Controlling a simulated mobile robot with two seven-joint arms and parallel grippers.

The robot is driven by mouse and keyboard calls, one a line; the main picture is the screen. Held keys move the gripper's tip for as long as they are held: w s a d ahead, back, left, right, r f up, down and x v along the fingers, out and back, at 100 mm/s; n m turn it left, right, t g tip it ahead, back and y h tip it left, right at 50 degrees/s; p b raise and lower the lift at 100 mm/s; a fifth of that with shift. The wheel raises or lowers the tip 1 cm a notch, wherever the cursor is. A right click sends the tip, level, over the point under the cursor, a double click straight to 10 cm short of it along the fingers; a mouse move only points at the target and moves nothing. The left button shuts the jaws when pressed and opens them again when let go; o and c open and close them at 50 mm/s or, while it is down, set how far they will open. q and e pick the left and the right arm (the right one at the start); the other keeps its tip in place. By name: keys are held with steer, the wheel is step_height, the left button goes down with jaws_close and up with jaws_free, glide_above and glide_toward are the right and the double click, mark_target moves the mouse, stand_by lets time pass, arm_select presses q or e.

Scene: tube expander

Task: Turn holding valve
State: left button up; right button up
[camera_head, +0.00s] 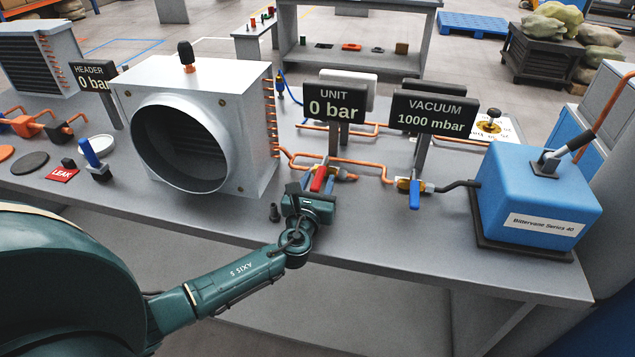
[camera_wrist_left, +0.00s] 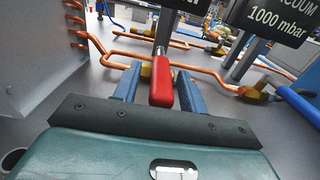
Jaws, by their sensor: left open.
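A valve with a red lever handle (camera_head: 319,178) sits on the copper pipe below the UNIT gauge (camera_head: 335,104), which reads 0 bar. My left gripper (camera_head: 321,186) is at this handle, over the table's front part. In the left wrist view the red handle (camera_wrist_left: 161,82) stands between the two blue fingers of my left gripper (camera_wrist_left: 160,85). The fingers are open, with a narrow gap showing on each side of it. Another valve with a blue handle (camera_head: 415,194) is to the right, under the VACUUM gauge (camera_head: 433,113), which reads 1000 mbar. My right gripper is not seen.
A grey duct unit (camera_head: 240,120) with a round opening stands left of my gripper. A blue pump box (camera_head: 533,200) stands at the table's right end. Copper pipes (camera_head: 350,162) run behind the valves.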

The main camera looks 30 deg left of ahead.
arm_select(q)
steer(key=shift+c, duration=0.5)
jaws_close()
